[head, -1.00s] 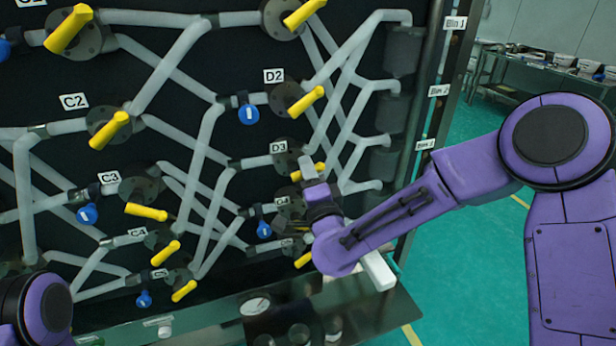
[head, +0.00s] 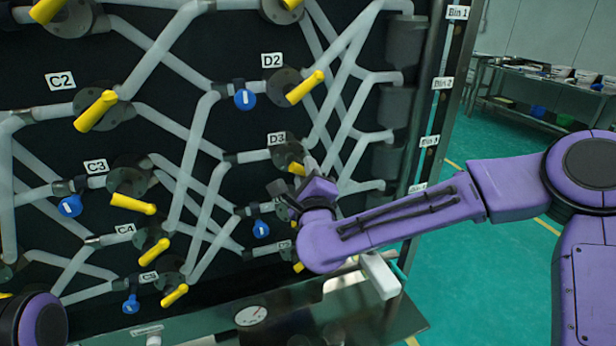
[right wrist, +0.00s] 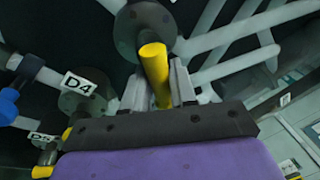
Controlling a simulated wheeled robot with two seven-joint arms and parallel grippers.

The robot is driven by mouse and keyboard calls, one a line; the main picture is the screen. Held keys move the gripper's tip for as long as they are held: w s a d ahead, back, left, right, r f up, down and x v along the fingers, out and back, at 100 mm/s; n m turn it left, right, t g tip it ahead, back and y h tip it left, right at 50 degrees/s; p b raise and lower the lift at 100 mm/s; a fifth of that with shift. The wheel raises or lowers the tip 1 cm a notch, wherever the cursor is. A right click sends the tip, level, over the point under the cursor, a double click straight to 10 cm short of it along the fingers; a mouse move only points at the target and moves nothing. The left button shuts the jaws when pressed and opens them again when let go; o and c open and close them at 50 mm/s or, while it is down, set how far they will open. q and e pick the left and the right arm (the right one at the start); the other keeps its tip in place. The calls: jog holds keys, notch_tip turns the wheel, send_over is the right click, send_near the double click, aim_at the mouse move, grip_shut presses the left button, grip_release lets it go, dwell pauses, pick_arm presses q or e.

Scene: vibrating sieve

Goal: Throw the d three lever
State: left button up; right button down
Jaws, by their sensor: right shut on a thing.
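The D3 label (head: 278,139) sits above a dark round valve hub (head: 288,156). A small part of its yellow lever (head: 297,168) shows in the head view; my gripper hides the rest. In the right wrist view the yellow lever (right wrist: 154,65) stands between the two grey fingers of my right gripper (right wrist: 160,88), which is shut on it. In the head view my right gripper (head: 300,178) is at the lever, with my purple forearm reaching in from the right. My left gripper is out of view.
The D2 yellow lever (head: 305,87) is above and the D4 label (right wrist: 79,86) is close below. Blue tags (head: 245,99) and pale pipes surround the valves. A ledge with a gauge (head: 251,316) runs below the panel. Open green floor lies right.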

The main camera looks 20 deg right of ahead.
jog(key=shift+a+m, duration=0.1)
jog(key=shift+m, duration=0.3)
jog(key=c, duration=1.2)
grip_release()
jog(key=shift+o, duration=0.8)
jog(key=shift+a, duration=0.1)
jog(key=shift+s+f+b, duration=0.1)
jog(key=shift+s+b, duration=0.3)
jog(key=r+b+v, duration=0.1)
jog(key=b+v, duration=0.1)
jog(key=v, duration=0.7)
jog(key=shift+s+f, duration=0.3)
jog(key=shift+s, duration=0.1)
jog(key=shift+a, duration=0.1)
